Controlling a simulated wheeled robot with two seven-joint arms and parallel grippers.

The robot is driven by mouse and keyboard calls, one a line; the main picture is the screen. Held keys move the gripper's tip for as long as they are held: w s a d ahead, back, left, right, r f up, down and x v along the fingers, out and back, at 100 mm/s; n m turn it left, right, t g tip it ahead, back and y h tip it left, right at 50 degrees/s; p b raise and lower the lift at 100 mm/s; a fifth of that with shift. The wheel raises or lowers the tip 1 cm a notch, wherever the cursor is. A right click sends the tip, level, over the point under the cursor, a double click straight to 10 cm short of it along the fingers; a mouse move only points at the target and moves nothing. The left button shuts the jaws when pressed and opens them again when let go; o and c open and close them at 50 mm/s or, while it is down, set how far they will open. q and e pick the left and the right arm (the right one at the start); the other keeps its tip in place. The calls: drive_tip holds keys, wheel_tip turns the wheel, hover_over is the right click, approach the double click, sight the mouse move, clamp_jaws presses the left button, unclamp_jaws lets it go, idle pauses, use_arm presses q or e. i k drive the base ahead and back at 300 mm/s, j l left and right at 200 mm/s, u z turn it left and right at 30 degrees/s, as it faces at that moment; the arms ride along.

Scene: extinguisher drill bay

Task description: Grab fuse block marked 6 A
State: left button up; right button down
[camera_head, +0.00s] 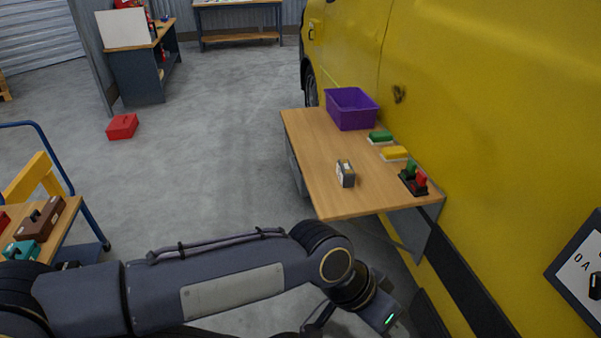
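A green block (380,137) and a yellow block (394,154) lie on pale bases at the right side of the wooden shelf-table (318,150) by the yellow van. A small grey block-like item (346,174) with a light label stands near the table's middle. A black holder (413,185) with a green and a red piece is at the right front corner. No 6 A marking is readable on any of them. My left arm crosses the bottom; its gripper end (388,318) is in front of and below the table, its fingers not clearly visible. My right gripper is out of view.
A purple bin (352,108) stands at the table's back. The yellow van (470,110) borders the table on the right, with a dark-framed panel (582,268) at lower right. A cart (62,225) with cases is at left. A red box (122,127) lies on open floor.

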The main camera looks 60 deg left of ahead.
sight(344, 172)
drive_tip(key=u, duration=1.8)
drive_tip(key=i+j, duration=0.45)
drive_tip(key=i, duration=0.15)
drive_tip(key=i+j, duration=0.45)
drive_tip(key=i, duration=0.15)
drive_tip(key=i+j, duration=0.4)
drive_tip(key=i, duration=0.15)
drive_tip(key=i+z, duration=0.05)
